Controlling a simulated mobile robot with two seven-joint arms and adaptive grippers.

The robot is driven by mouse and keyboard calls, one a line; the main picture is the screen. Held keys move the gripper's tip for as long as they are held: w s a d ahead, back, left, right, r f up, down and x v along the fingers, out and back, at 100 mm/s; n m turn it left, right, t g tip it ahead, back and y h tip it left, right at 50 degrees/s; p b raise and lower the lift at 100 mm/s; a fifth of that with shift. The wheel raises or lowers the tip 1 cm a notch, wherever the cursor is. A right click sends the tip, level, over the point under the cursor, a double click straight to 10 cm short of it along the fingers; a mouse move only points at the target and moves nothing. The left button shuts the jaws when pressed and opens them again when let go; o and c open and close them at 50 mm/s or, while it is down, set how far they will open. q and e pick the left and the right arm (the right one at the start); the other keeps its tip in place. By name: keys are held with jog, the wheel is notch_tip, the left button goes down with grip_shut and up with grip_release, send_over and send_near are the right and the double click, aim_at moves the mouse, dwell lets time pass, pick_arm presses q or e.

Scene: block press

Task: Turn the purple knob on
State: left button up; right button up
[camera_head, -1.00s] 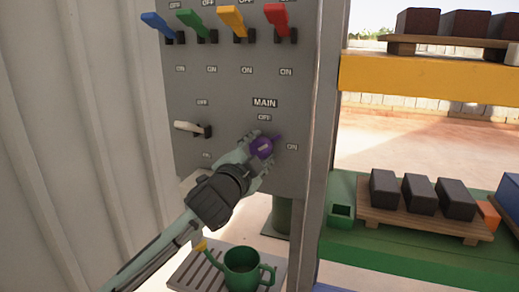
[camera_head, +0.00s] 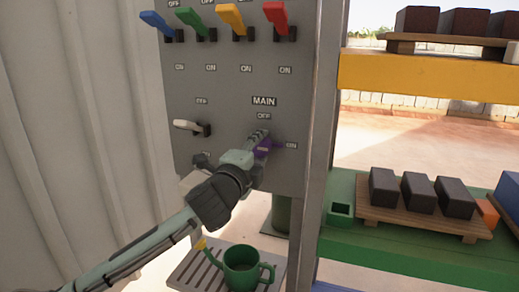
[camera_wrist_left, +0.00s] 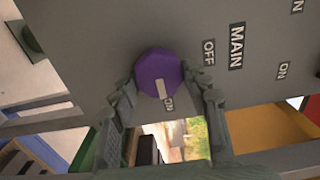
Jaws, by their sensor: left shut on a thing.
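The purple knob (camera_head: 262,149) is on the grey panel below the MAIN label, with OFF above it and ON to its right. It also shows in the left wrist view (camera_wrist_left: 157,70), where its white mark points at the ON label. My right gripper is not in view.
Blue, green, yellow and red levers (camera_head: 231,22) line the panel top. A white lever (camera_head: 187,126) sits left of the knob. A green watering can (camera_head: 243,268) stands below my arm. Shelves with dark blocks (camera_head: 418,192) are on the right.

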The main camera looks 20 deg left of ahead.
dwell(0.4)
pick_arm(q)
jog(key=o, duration=1.1)
jog(key=shift+o, duration=0.2)
jog(key=s, duration=1.2)
jog(key=shift+a, duration=0.2)
jog(key=w, duration=1.2)
jog(key=shift+d, duration=0.25)
jog(key=shift+s, duration=0.15)
